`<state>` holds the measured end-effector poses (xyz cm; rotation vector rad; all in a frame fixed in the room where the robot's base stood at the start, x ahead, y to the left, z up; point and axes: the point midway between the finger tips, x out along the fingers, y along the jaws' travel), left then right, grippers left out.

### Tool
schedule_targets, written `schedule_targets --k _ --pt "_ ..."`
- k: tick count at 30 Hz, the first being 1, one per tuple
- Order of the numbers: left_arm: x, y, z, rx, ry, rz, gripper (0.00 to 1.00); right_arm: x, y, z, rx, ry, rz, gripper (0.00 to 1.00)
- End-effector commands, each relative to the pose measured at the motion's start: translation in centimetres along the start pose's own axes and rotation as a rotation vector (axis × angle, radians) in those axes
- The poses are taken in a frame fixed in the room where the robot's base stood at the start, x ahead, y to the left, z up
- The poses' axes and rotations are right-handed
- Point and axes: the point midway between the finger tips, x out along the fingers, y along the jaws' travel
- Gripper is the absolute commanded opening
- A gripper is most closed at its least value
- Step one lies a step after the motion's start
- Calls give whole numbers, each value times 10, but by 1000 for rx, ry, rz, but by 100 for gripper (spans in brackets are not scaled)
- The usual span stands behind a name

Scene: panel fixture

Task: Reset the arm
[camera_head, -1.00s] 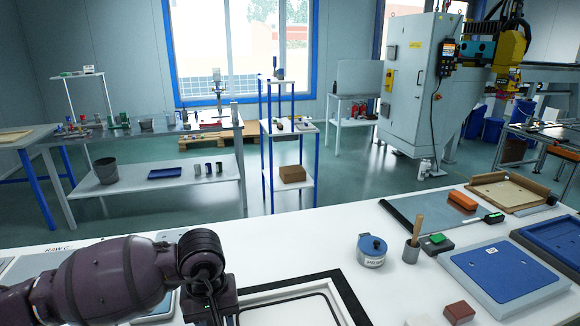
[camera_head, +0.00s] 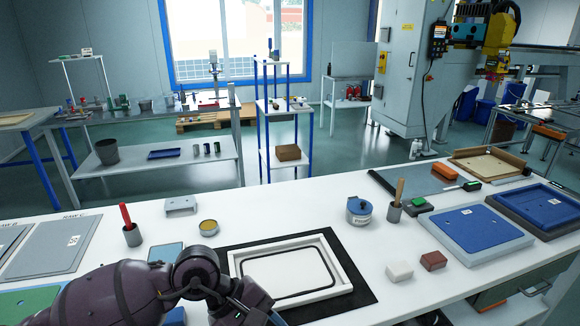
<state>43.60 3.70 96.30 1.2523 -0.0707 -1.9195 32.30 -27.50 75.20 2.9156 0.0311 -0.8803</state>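My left arm (camera_head: 150,290) comes in from the lower left in the head view and reaches over the front of the white table (camera_head: 320,215). Its gripper end is cut off by the bottom edge, so its fingers do not show. A small dark part of mine shows at the bottom edge right of centre, but no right gripper fingers can be made out. A white panel frame (camera_head: 338,262) with a black seal line lies on a black mat (camera_head: 366,294), just right of my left arm.
A cup with a red-handled tool (camera_head: 132,234), a small open tin (camera_head: 209,227) and a grey bracket (camera_head: 181,206) stand behind my arm. A blue-lidded pot (camera_head: 359,211), a cup with a brush (camera_head: 395,212), two blocks (camera_head: 433,260) and blue panels (camera_head: 480,232) are to the right.

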Motion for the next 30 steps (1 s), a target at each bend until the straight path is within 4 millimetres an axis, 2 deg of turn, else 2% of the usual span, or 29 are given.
schedule_targets --k 1,3,6,10,14,18,22,26,30 --pt "5 7 18 -70 -88 86 42 -1 0 0 0 0 0 43" --pt "5 20 38 -184 -210 209 42 -2 0 2 1 -5 1 43" --pt "-4 38 62 -361 -389 377 42 -4 0 5 2 -10 2 43" --pt "-27 59 80 -611 -623 581 42 -4 0 6 2 -13 2 43" --pt "-59 72 80 -880 -863 768 42 -5 1 8 2 -16 3 43" --pt "-95 72 62 -1178 -1121 957 42 -5 1 9 3 -19 3 43" --pt "-123 57 34 -1461 -1365 1124 42 -5 0 9 5 -19 3 43" --pt "-142 27 -1 -1742 -1610 1286 42 -5 0 9 6 -19 3 43" --pt "-150 -21 -36 -2038 -1876 1459 42 -5 0 9 7 -19 3 43"
